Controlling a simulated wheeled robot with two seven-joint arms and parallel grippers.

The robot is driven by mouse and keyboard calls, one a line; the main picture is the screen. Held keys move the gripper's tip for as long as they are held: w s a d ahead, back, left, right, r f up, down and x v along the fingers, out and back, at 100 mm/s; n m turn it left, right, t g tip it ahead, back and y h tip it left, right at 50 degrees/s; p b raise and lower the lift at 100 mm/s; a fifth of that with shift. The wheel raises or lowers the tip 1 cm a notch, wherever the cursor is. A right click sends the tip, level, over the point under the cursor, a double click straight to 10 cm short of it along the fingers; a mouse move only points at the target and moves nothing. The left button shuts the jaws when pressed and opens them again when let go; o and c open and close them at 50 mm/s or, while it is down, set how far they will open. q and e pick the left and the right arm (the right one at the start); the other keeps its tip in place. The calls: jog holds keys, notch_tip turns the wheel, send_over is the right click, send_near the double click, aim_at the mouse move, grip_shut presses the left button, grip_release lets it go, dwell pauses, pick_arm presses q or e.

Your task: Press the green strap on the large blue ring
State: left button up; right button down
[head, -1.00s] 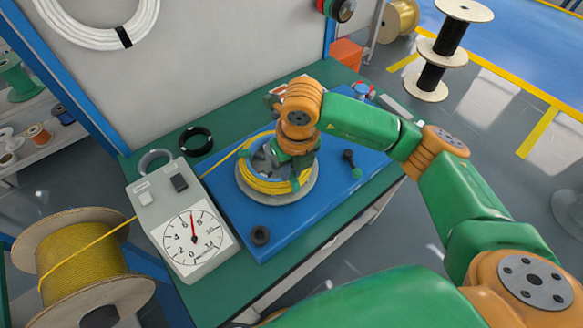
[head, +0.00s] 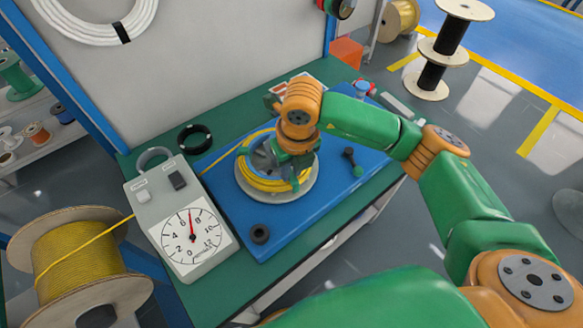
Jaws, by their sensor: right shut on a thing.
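A coil of yellow cable (head: 262,184) lies around a blue-grey hub (head: 262,160) on a round grey base (head: 279,197). A small green strap (head: 296,184) shows across the coil's lower right part, and another green patch (head: 243,151) shows at its upper left. I see no separate large blue ring. My right gripper (head: 291,172) points down at the right side of the coil. It is shut, apparently on the green strap; its fingertips and the hold are mostly hidden by its own wrist. My left gripper is not in view.
The base stands on a blue mat (head: 228,215) on a green table (head: 211,305).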

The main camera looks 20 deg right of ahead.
jog(key=shift+f+b, duration=0.2)
jog(key=shift+b, duration=0.15)
dwell(0.6)
dwell(0.3)
jog(key=c, duration=0.7)
grip_release()
notch_tip(320, 180, up, 8)
jog(key=p, duration=0.5)
